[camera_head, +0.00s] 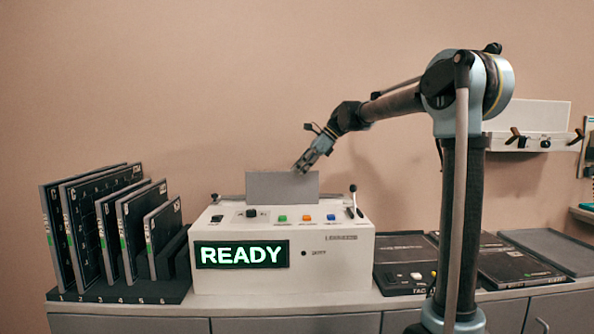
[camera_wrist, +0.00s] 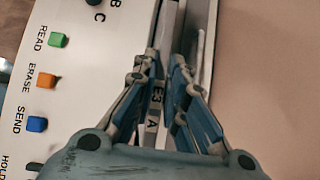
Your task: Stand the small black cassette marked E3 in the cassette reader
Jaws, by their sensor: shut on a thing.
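The cassette marked E3 (camera_head: 282,187) shows its plain grey face in the head view, upright at the slot on top of the cassette reader (camera_head: 345,270). In the wrist view its narrow edge with the label E3 and an A (camera_wrist: 156,98) lies between the fingers. My gripper (camera_head: 302,168) is shut on its upper right part. The fingers also show in the wrist view (camera_wrist: 165,70). The reader's screen (camera_head: 241,254) reads READY in green. The cassette's lower edge is hidden, so I cannot tell how deep it sits in the slot.
A black rack (camera_head: 135,293) at left holds several upright black cassettes, with free room at its right end. Dark flat panels (camera_head: 404,250) lie right of the reader. The reader's top has coloured buttons (camera_head: 307,218) and a lever (camera_head: 353,198). A white wall shelf (camera_head: 530,143) hangs at right.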

